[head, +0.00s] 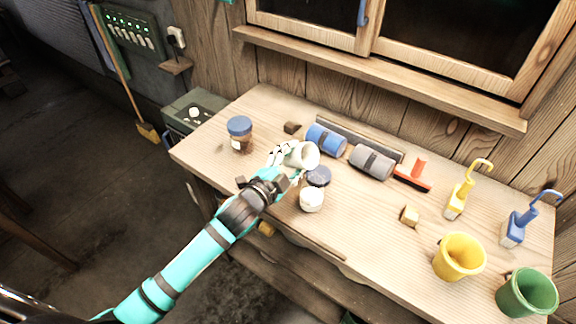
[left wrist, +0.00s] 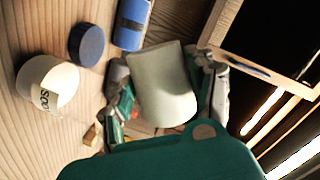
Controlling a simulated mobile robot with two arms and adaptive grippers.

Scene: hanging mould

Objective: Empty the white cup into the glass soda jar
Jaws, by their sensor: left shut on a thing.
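The white cup (head: 304,155) is held in my left gripper (head: 284,157), tilted on its side above the table, with its mouth towards the right in the head view. In the left wrist view the cup (left wrist: 163,88) sits between both fingers; its inside is hidden there. The glass soda jar (head: 311,201) stands upright on the table just below and slightly right of the cup, apart from it. It looks full of white and has no lid on. Its label shows in the left wrist view (left wrist: 48,82). My right gripper is not in view.
A dark blue lid (head: 319,176) lies beside the soda jar. A blue-lidded brown jar (head: 240,134) stands left. Blue (head: 326,139) and grey rollers (head: 371,162) lie behind. Yellow (head: 459,258) and green cups (head: 527,293) stand right. The table's front is mostly clear.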

